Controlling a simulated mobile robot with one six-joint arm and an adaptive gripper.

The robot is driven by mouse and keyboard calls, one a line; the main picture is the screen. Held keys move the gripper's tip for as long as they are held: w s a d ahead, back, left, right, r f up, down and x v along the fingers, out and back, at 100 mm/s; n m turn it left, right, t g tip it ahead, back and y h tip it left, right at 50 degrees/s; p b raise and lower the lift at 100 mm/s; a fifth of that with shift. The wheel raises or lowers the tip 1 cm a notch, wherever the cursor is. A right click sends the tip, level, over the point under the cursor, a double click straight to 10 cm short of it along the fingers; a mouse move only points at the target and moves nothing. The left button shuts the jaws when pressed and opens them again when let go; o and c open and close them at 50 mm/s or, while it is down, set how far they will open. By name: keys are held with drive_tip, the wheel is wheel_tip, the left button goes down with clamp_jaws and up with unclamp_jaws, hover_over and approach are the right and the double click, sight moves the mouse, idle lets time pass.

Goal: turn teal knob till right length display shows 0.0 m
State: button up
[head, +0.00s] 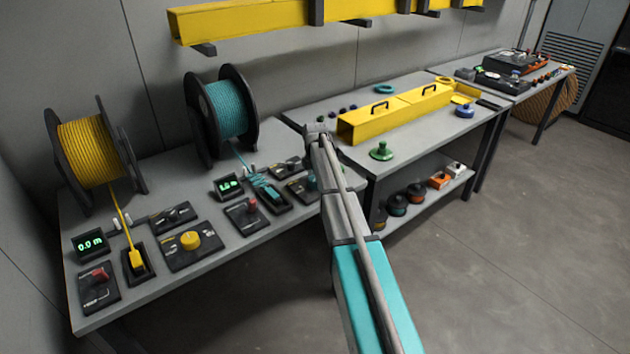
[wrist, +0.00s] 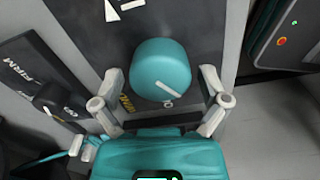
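The teal knob (wrist: 160,68) sits on a dark panel in the wrist view, with a white pointer line on its face. My gripper (wrist: 160,78) is open, with one finger on each side of the knob and a visible gap on both sides. The right length display (head: 228,186) is lit green; its digits are too small to read surely. The left length display (head: 90,244) reads 0.0 m. My arm hides part of the knob's surroundings in the head view.
A teal cable spool (head: 228,108) and a yellow spool (head: 92,152) stand at the back of the bench. A second table with a yellow box (head: 395,115) stands right.

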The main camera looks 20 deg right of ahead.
drive_tip(key=c, duration=0.8)
drive_tip(key=shift+o, duration=0.2)
drive_tip(key=shift+m, duration=0.4)
drive_tip(key=m, duration=0.9)
drive_tip(key=shift+m, duration=0.4)
drive_tip(key=m, duration=0.3)
drive_tip(key=shift+m, duration=0.3)
drive_tip(key=m, duration=1)
drive_tip(key=shift+m, duration=0.3)
